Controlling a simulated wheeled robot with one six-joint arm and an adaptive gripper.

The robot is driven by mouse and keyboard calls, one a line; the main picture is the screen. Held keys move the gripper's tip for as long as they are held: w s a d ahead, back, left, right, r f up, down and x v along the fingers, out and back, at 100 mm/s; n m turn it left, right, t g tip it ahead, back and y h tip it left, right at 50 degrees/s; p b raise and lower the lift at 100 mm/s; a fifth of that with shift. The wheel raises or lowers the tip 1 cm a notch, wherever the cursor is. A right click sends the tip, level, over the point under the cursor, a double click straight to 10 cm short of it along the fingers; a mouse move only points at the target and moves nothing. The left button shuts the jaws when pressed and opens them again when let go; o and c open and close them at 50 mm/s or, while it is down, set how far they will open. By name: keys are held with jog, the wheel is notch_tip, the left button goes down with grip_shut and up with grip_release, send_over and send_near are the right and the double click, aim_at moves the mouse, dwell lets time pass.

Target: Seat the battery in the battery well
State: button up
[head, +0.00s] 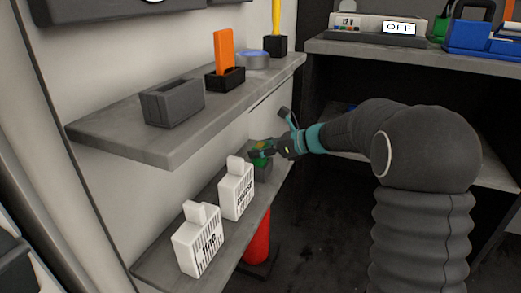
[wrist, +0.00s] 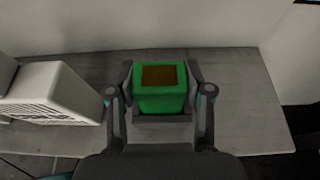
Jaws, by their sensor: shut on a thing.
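A green battery (wrist: 160,102) with a brown top patch sits between the two fingers of my gripper (wrist: 160,82) in the wrist view. My gripper is shut on it. The battery also shows in the head view (head: 261,160), at the far end of the lower shelf. A dark grey block-shaped holder (head: 263,172) is directly below it on that shelf, and its front edge shows under the battery in the wrist view. This looks like the battery well. The battery appears upright at the holder's top; how deep it sits is hidden by my gripper and the holder's wall.
The upper shelf (head: 130,138) carries a grey slotted box (head: 172,103) and an orange tool (head: 223,52). A red cylinder (head: 257,238) is below the lower shelf.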

jog(key=shift+f, duration=0.15)
jog(key=o, duration=1.4)
jog(key=shift+r, duration=0.2)
jog(key=p+v, duration=0.1)
jog(key=v, duration=1.1)
jog(key=s+n+g+h, duration=0.1)
jog(key=s+n+h, duration=0.6)
jog(key=s, duration=1)
jog(key=s+d+f+n+h, duration=0.1)
jog(key=s+d+n+h, duration=0.1)
jog(key=s+n, duration=0.3)
jog(key=s+d+f+n+t+h, duration=0.1)
jog(key=s+d+f+n+h, duration=0.1)
jog(key=s+d+n, duration=0.2)
jog(key=s+d+f+n+t+h, duration=0.1)
jog(key=s+d+n, duration=0.2)
jog(key=s+n, duration=0.3)
jog(key=shift+s+f+h, duration=0.15)
jog(key=shift+s+h, duration=0.25)
jog(key=shift+s, duration=0.6)
